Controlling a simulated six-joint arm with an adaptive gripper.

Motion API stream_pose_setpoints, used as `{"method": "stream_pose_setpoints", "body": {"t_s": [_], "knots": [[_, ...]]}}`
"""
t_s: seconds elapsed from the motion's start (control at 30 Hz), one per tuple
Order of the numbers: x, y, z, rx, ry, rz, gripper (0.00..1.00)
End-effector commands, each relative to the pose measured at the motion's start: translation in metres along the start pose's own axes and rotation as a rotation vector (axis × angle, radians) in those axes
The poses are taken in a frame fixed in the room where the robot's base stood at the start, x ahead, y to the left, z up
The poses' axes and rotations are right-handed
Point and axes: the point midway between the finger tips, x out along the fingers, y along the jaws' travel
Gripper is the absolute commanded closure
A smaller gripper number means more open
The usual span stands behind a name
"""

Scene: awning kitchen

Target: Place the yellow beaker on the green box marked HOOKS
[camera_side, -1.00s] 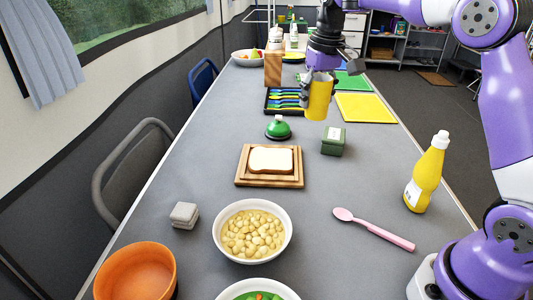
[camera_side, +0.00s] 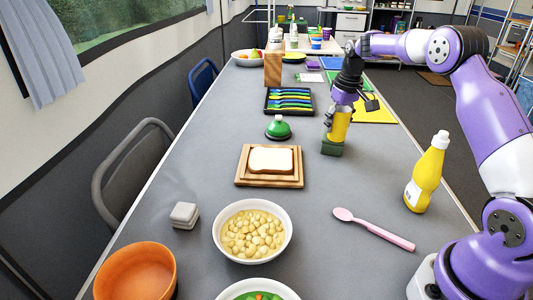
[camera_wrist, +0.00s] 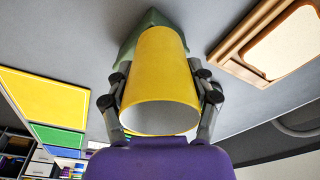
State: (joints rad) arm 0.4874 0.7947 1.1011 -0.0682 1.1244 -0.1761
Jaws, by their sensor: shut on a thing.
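The yellow beaker (camera_side: 340,124) is upright between the fingers of my gripper (camera_side: 338,120), which is shut on it. In the side view the beaker is directly over the green box (camera_side: 332,148), with its lower end at or just above the box top. I cannot tell whether they touch. In the wrist view the beaker (camera_wrist: 160,75) fills the middle, its open rim toward the camera, with a finger on each side. The green box (camera_wrist: 152,19) shows behind its far end. The HOOKS marking is not readable.
A green bell (camera_side: 278,127) and bread on a wooden board (camera_side: 240,181) stand to the left. A cutlery tray (camera_side: 267,108) is behind, and a yellow mat (camera_side: 378,110) lies right. A yellow bottle (camera_side: 427,175) and pink spoon (camera_side: 370,228) are nearer. The table around the box is clear.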

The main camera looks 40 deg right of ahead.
Motion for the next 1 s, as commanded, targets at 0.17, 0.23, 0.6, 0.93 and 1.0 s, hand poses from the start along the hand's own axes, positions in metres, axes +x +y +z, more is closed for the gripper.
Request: {"method": "stream_pose_setpoints", "body": {"t_s": [0.17, 0.23, 0.6, 0.93, 1.0], "knots": [[0.000, 0.000, 0.000, 0.000, 0.000, 0.000, 0.84], [0.001, 0.000, 0.000, 0.000, 0.000, 0.000, 0.85], [0.002, 0.000, 0.000, 0.000, -0.001, 0.000, 0.03], [-0.009, 0.000, 0.000, 0.000, 0.001, 0.000, 0.03], [-0.021, 0.000, -0.001, 0.000, 0.003, 0.001, 0.03]]}}
